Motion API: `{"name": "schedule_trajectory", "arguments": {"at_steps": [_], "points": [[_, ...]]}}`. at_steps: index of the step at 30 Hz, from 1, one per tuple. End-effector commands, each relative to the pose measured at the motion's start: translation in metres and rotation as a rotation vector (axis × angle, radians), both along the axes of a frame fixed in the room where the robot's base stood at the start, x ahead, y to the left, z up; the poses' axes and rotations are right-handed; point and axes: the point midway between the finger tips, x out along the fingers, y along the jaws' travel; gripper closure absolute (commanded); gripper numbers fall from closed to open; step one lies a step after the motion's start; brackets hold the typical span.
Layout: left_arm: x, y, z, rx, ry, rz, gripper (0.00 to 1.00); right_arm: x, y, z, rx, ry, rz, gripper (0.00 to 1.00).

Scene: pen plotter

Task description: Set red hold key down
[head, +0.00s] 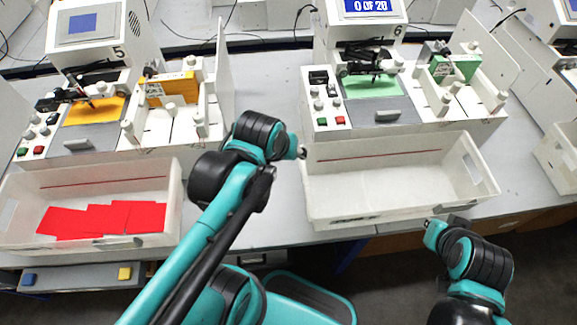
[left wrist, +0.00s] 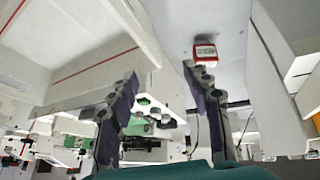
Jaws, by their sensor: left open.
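My left gripper (head: 301,152) is at the left end of the right-hand white tray, in front of machine 6. In the left wrist view its two fingers (left wrist: 160,92) are apart with nothing between them. A small red block with a white marked face (left wrist: 205,52) lies on a grey surface just beyond the right finger's tip; I cannot tell whether they touch. I cannot make this block out in the head view. Red keys show on the panels of machine 6 (head: 337,120) and machine 5 (head: 38,150). My right gripper (head: 433,232) is at the right tray's front; its fingers are unclear.
The right tray (head: 400,207) looks empty. The left tray (head: 90,170) holds several red cards. Machine 6 (head: 378,115) has a green sheet, machine 5 (head: 80,145) a yellow one. Bare table (head: 265,95) lies between the machines.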

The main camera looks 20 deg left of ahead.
Motion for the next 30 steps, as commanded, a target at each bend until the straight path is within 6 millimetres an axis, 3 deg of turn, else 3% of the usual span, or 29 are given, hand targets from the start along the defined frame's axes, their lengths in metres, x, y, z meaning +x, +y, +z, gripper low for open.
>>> {"name": "schedule_trajectory", "arguments": {"at_steps": [3,8,30], "points": [[-0.019,-0.011,-0.009,0.071,-0.055,-0.142,0.51,0.000,0.000,0.000,0.000,0.000,0.000,1.00],[-0.030,-0.017,-0.015,0.126,-0.094,-0.242,0.51,0.000,0.000,0.000,0.000,0.000,0.000,1.00],[-0.030,-0.017,-0.015,0.136,-0.101,-0.256,0.51,0.000,0.000,0.000,0.000,0.000,0.000,1.00]]}}
